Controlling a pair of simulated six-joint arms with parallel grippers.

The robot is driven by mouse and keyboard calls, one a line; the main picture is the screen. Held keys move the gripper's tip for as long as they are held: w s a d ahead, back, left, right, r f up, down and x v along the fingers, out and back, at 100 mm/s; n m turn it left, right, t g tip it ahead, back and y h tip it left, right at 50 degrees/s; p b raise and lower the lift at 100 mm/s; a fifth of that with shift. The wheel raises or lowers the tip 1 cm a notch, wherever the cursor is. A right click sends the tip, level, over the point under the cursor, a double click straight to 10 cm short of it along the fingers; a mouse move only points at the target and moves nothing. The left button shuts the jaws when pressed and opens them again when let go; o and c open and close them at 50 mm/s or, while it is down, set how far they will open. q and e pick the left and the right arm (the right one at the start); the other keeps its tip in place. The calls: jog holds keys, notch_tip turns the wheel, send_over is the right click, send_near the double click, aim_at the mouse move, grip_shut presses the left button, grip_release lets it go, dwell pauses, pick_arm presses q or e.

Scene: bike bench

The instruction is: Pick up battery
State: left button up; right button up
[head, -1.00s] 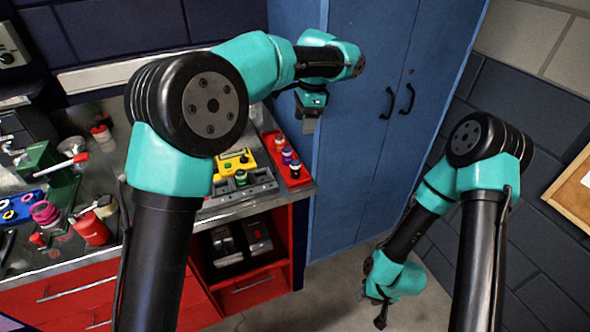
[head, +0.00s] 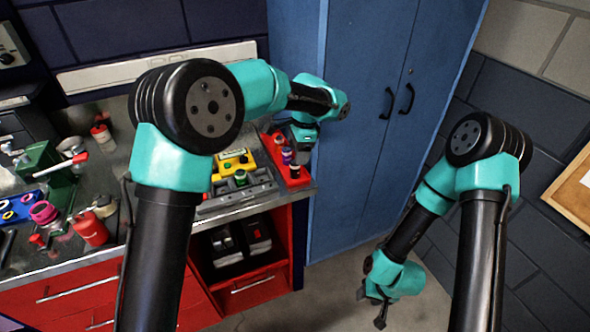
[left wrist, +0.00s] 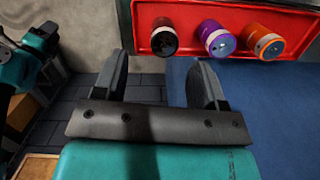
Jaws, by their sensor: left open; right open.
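Three small cylindrical batteries stand in a red tray (head: 305,180) at the bench's right end. In the left wrist view, the tray (left wrist: 185,50) is at the top, with a black battery (left wrist: 163,38), a purple battery (left wrist: 217,38) and an orange battery (left wrist: 267,43) in a row. A green-topped battery (head: 240,177) sits in a grey holder (head: 262,187). My left gripper (head: 302,155) is beside the red tray; its fingers are apart and empty in the left wrist view (left wrist: 160,80). My right gripper (head: 380,312) hangs low near the floor, open and away from the bench.
A yellow device (head: 234,160) sits behind the grey holder. A blue cabinet (head: 355,190) stands close to the tray's right. A green vise (head: 48,170) and a red can (head: 92,230) are on the left of the bench. Two dark tools lie in the open shelf (head: 238,250) below.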

pick_arm(q)
jog(key=shift+w+a+f, duration=0.1)
jog(key=shift+a+f, duration=0.05)
jog(key=shift+f, duration=0.7)
jog(key=shift+a+f, duration=0.2)
jog(key=shift+f, duration=0.65)
jog(key=shift+w+a+f, duration=0.1)
jog(key=shift+a+f, duration=0.05)
jog(key=shift+f, duration=0.7)
jog(key=c, duration=1.1)
jog(key=shift+o, duration=0.2)
jog(key=shift+r, duration=0.1)
jog(key=shift+r, duration=1.3)
jog(key=s+r, duration=0.2)
jog(key=s, duration=1.4)
jog(key=shift+r, duration=0.15)
